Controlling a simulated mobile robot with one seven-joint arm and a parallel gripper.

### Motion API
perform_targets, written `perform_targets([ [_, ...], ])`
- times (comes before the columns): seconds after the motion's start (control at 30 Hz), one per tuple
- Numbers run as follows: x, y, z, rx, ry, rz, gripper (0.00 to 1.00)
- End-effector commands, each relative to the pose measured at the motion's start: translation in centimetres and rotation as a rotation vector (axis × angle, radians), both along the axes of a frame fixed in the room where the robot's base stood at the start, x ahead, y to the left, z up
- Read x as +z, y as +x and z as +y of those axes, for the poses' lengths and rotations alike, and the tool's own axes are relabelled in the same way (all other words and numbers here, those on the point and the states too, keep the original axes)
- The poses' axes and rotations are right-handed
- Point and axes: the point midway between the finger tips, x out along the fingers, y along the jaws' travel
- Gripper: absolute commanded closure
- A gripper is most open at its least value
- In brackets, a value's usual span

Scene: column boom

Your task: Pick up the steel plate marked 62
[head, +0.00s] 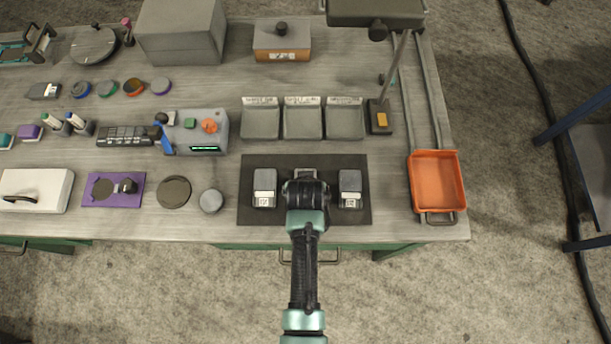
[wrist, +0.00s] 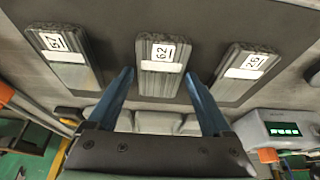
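Three grey steel plates lie in a row on a dark mat (head: 306,216). The plate marked 62 (wrist: 160,80) is the middle one in the wrist view, with a white label. In the head view my gripper hides most of it. The plate that seems marked 26 (wrist: 240,72) is on the right in the wrist view and on the left in the head view (head: 264,180). The plate marked 57 (wrist: 72,58) is at the other end, also in the head view (head: 350,180). My gripper (wrist: 160,73) is open and empty, its blue fingertips on either side of plate 62. I cannot tell their height.
Three grey trays (head: 303,123) stand behind the mat. A control box (head: 198,130) with a green display is behind left. An orange tray (head: 437,182) is at the right, and a stand (head: 380,115) with a tilted post is behind right. A round grey disc (head: 211,201) lies left of the mat.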

Motion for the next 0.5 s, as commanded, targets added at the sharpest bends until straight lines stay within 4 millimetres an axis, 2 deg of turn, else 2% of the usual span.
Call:
perform_targets([
  [0.03,0.0,-0.02,0.0,0.0,0.0,0.0,0.27],
  [0.07,0.0,-0.02,0.0,0.0,0.0,0.0,0.32],
  [0.43,0.01,-0.04,0.0,0.0,0.0,0.001,0.99],
  [0.5,0.01,-0.04,0.0,0.0,0.0,0.001,1.0],
])
